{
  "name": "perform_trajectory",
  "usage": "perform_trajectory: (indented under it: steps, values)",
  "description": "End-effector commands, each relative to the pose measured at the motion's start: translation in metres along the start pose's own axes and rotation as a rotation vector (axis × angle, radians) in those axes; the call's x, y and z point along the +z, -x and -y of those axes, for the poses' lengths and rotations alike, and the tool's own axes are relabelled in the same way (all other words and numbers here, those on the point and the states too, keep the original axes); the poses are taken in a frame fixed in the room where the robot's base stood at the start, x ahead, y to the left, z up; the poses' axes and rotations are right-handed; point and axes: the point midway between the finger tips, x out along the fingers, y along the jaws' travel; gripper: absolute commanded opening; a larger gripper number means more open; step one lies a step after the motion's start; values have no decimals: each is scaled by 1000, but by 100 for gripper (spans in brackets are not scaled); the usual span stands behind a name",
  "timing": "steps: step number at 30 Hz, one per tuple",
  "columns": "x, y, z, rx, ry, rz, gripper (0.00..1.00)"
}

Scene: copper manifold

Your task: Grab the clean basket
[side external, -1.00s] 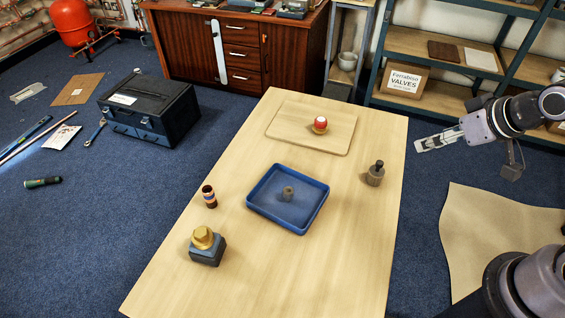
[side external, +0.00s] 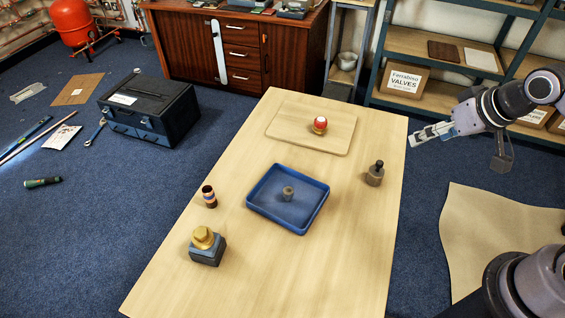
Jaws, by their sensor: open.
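Nothing in view is plainly a basket. A shallow blue tray (side external: 262,209) lies on the middle of the wooden table, with a small grey-brown cylinder (side external: 287,193) standing in it. A grey-brown fitting with a dark top (side external: 375,174) stands on the table right of the tray. A dark cylinder with coloured bands (side external: 209,197) stands left of the tray. A brass-topped piece on a grey block (side external: 206,247) stands at the front left. My gripper (side external: 422,136) is open and empty, raised near the table's right edge, apart from every object.
A pale wooden board (side external: 290,128) lies at the table's far end and bears a small red-and-white-topped piece (side external: 320,125). A black toolbox (side external: 150,108) sits on the floor at left. Shelves (side external: 430,48) stand behind. The table's front (side external: 290,280) is clear.

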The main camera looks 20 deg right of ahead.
Motion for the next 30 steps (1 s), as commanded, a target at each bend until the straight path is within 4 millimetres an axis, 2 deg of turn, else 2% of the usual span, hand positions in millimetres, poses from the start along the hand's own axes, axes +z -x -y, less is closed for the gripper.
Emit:
perform_trajectory:
  steps: [6, 16, 24, 30]
  values:
    - [-18, -23, 6, 33, -261, 130, 66]
    - [-32, -74, 14, 154, -656, 306, 66]
    - [-30, -121, 18, 294, -939, 410, 66]
    - [-25, -140, 19, 358, -1043, 440, 66]
